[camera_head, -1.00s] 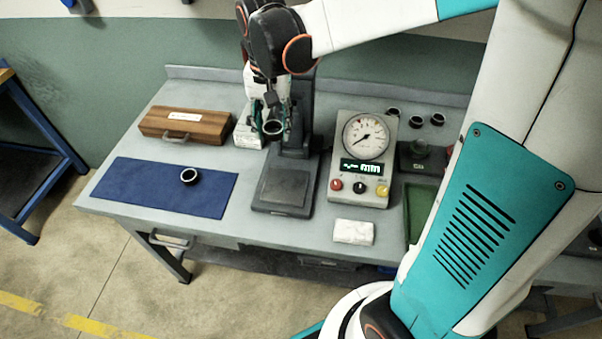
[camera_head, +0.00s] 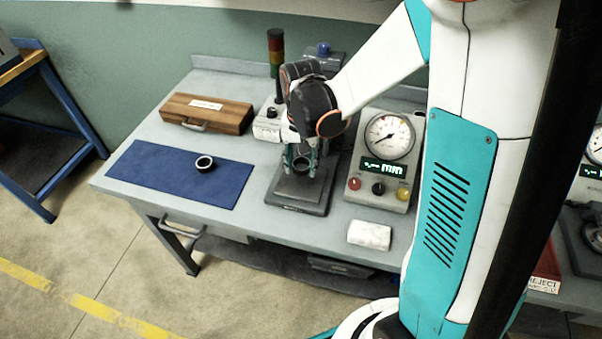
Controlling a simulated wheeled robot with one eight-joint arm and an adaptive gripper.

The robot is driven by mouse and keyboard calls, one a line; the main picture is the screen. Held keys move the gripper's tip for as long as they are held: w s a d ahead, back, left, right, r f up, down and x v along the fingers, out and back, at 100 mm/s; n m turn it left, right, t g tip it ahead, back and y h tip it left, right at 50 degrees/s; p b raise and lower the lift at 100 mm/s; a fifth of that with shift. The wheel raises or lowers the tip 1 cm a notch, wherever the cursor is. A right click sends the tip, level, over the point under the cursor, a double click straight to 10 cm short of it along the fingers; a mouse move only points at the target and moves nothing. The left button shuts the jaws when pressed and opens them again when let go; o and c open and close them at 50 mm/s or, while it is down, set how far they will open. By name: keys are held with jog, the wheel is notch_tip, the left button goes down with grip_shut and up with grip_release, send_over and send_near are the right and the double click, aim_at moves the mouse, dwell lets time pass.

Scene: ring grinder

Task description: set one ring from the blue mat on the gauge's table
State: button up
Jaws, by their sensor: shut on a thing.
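My gripper (camera_head: 302,165) points down over the gauge's table (camera_head: 298,194), a dark flat plate at the foot of the gauge stand. It is shut on a dark ring (camera_head: 302,164), which sits low between the fingers. I cannot tell whether this ring touches the plate or hangs just above it. Another dark ring (camera_head: 204,163) lies on the right part of the blue mat (camera_head: 160,178). The gauge's dial box (camera_head: 385,160) stands to the right of the plate. My arm and gripper hide most of the gauge stand.
A wooden case (camera_head: 207,113) lies behind the mat. A signal tower (camera_head: 276,60) stands at the back. A white folded cloth (camera_head: 369,235) lies near the front edge. A red reject bin (camera_head: 546,268) is at the right. Bare bench lies between mat and plate.

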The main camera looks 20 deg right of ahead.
aim_at(301, 180)
jog(key=shift+f+b, duration=0.6)
jog(key=shift+f, duration=1.55)
jog(key=shift+f, duration=0.2)
jog(key=o, duration=1.1)
jog(key=shift+r, duration=0.1)
jog(key=shift+o, duration=0.2)
jog(key=shift+r, duration=0.1)
